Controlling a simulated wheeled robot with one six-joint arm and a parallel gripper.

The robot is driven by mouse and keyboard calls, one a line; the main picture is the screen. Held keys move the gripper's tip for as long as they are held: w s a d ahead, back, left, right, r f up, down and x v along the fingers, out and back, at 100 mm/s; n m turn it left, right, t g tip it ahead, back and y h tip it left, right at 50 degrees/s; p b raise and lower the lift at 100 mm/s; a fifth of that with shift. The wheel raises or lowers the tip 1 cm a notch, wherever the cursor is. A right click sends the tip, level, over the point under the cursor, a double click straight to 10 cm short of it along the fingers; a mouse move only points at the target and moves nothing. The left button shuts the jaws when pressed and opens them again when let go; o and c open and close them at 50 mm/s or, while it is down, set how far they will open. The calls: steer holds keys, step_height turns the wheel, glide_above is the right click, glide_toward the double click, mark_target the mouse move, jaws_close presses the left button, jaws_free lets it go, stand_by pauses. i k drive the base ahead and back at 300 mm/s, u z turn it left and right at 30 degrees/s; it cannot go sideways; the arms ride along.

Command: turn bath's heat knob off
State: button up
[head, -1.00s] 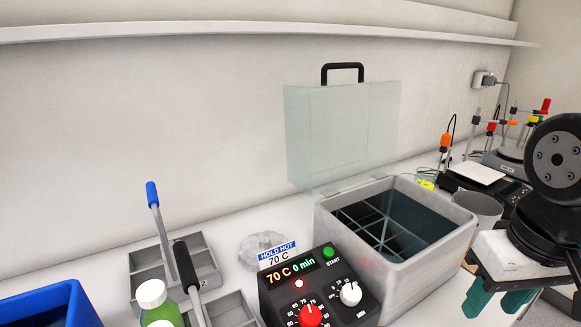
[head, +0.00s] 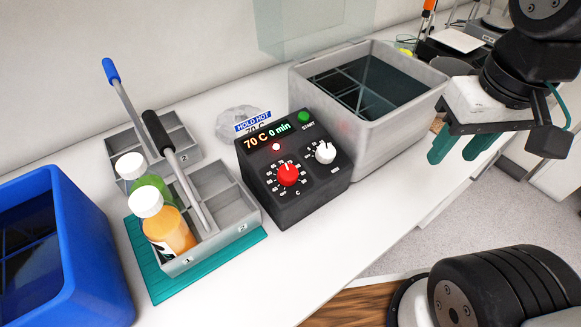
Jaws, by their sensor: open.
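The bath (head: 377,128) is a grey tank with dark water and a divider inside, its clear lid (head: 312,25) raised behind it. Its black control box (head: 283,205) stands against its left side. The red heat knob (head: 288,174) sits on the sloped face, marked C, with a number scale around it. The display (head: 267,136) reads 70 C and 0 min, and a red light glows below it. A white min knob (head: 325,153) and a green START button (head: 304,117) are to the right. My gripper (head: 462,147) is open and empty, right of the bath, its teal fingers pointing down, apart from the knob.
A blue bin (head: 75,240) is at far left. The white counter (head: 290,270) in front of the box is clear.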

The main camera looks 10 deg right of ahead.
mark_target(288, 174)
steer(key=k, duration=1.3)
steer(key=z, duration=0.6)
steer(key=i, duration=0.55)
steer(key=z, duration=0.65)
steer(key=i, duration=0.7)
steer(key=u, duration=0.8)
steer(key=i, duration=0.7)
steer(key=u, duration=0.8)
